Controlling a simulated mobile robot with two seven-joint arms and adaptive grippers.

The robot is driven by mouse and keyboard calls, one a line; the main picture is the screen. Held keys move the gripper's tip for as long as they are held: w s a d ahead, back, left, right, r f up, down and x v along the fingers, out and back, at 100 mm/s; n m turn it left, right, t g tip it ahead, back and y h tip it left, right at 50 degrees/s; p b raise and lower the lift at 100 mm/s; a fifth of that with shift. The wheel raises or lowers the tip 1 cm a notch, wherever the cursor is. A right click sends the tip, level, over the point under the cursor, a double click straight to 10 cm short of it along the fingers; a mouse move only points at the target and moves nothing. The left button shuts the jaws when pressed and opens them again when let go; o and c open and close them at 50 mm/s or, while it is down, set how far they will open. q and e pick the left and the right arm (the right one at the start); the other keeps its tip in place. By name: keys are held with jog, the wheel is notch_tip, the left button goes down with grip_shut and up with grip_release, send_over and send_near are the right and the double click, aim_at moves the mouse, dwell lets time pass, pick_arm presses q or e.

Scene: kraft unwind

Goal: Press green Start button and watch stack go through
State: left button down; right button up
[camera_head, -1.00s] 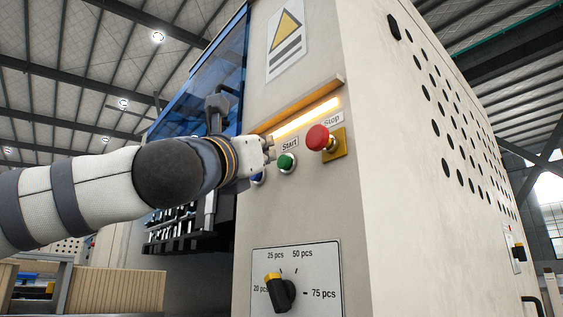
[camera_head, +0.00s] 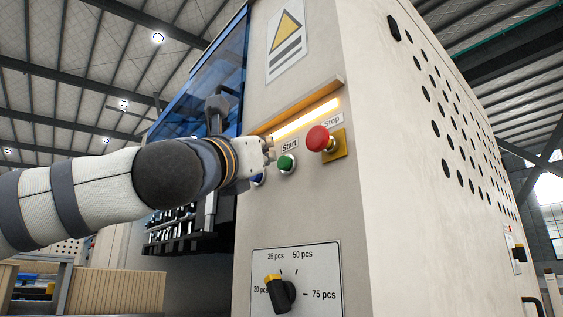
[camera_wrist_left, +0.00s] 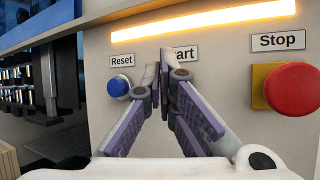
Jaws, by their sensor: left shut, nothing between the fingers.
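The green Start button (camera_head: 287,163) sits on the machine's front panel under its Start label, just right of my left gripper (camera_head: 269,150) in the head view. In the left wrist view my left gripper (camera_wrist_left: 164,58) is shut and empty, its fingertips in front of the partly covered Start label (camera_wrist_left: 187,52). The fingers hide the green button in that view. I cannot tell whether the fingertips touch the panel. The stack itself cannot be made out in these views. My right gripper does not show.
The red Stop button (camera_head: 319,138) on its yellow plate is right of Start. The blue Reset button (camera_wrist_left: 119,86) is left of the fingers. A lit strip (camera_head: 305,119) runs above the buttons. The count dial (camera_head: 281,293) is below. A blue guard (camera_head: 205,85) stands left.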

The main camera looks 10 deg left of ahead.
pick_arm(q)
jog(key=shift+w+d, duration=0.3)
jog(key=shift+w, duration=0.05)
jog(key=shift+w+d, duration=0.35)
jog(key=shift+w, duration=0.1)
dwell(1.0)
dwell(0.4)
jog(key=shift+s+a, duration=0.6)
jog(key=shift+s, duration=0.15)
jog(key=s+a, duration=0.1)
jog(key=s, duration=0.1)
jog(key=s+a, duration=0.2)
jog(key=shift+p, duration=0.3)
